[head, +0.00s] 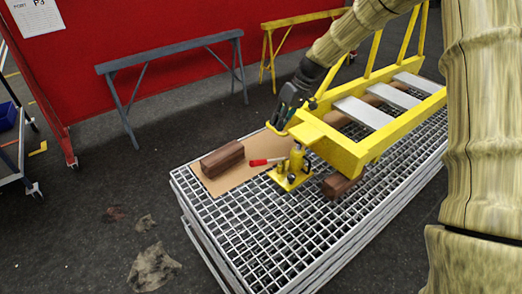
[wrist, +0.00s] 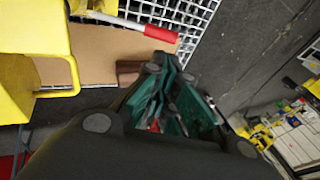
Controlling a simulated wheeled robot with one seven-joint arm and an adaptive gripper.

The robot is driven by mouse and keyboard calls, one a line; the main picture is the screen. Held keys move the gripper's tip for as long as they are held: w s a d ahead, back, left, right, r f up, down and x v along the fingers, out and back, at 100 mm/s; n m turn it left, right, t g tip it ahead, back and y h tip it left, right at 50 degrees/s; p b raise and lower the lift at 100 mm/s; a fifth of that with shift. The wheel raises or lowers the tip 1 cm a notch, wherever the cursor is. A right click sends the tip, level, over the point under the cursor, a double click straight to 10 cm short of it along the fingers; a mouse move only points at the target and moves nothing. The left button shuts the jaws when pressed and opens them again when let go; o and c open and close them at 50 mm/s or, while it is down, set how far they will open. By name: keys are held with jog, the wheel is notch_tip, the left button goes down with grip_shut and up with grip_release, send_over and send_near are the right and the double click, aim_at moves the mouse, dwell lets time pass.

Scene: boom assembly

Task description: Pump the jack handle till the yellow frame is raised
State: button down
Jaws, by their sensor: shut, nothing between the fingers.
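The yellow frame (head: 345,152) with grey rungs lies over the grating, its near end beside the yellow jack (head: 293,170). The frame also fills the left of the wrist view (wrist: 28,85). The jack handle has a red grip (head: 260,162) pointing left, roughly level. In the wrist view the red grip (wrist: 160,34) and its pale shaft show beyond my fingers. My gripper (head: 279,122) is above and behind the handle, near the frame's end, apart from the grip. Its green-lined fingers (wrist: 170,95) are shut and empty.
A brown wooden block (head: 222,160) lies on a cardboard sheet (head: 212,185) left of the jack. Another block (head: 338,186) is under the frame. The grating platform (head: 250,230) is clear in front. Grey (head: 170,55) and yellow trestles stand behind.

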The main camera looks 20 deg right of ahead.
jog(key=p, duration=0.2)
send_near(254, 166)
jog(key=w+f, duration=0.1)
jog(key=f, duration=0.1)
jog(key=w+f, duration=0.1)
jog(key=f, duration=0.1)
jog(key=w+a+f, duration=0.1)
jog(key=w+f, duration=0.1)
jog(key=shift+s, duration=0.1)
dwell(0.4)
